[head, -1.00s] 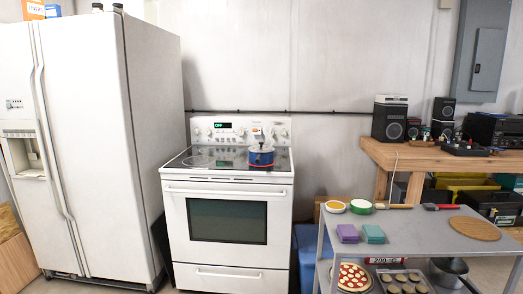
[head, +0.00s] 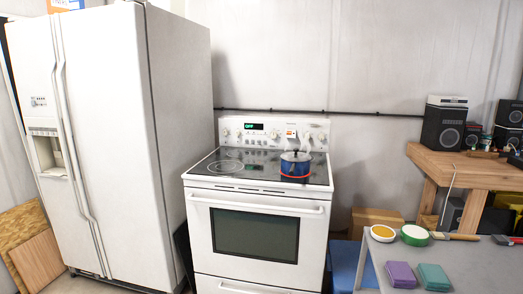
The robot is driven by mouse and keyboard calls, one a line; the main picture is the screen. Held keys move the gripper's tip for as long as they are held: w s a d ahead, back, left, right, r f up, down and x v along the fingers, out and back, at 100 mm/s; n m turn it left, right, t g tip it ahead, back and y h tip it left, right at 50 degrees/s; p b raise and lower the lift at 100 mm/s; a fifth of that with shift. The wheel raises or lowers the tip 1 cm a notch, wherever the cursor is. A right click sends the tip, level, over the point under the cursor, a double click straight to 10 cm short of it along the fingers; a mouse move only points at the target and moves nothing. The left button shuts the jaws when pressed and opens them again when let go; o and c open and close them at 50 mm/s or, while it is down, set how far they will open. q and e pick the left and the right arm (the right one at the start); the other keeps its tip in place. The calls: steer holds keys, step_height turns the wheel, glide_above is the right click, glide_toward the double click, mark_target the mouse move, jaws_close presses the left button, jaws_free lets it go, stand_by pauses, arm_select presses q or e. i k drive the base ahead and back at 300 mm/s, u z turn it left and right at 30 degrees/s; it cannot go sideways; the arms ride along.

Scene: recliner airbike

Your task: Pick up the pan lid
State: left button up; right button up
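A blue pot (head: 294,169) stands on the right front burner of the white stove (head: 256,225), and a red ring shows under it. The pan lid (head: 296,156) sits on top of the pot and looks like glass with a small knob. Neither of my grippers is in the head view.
A white fridge (head: 125,130) stands left of the stove. At the lower right is a grey cart (head: 470,262) with a purple block (head: 401,274), a teal block (head: 434,277) and two round containers. A wooden workbench (head: 470,170) with speakers stands at the right. Floor shows little.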

mark_target(295, 156)
steer(key=u, duration=0.3)
steer(key=i, duration=2.05)
steer(key=z, duration=0.15)
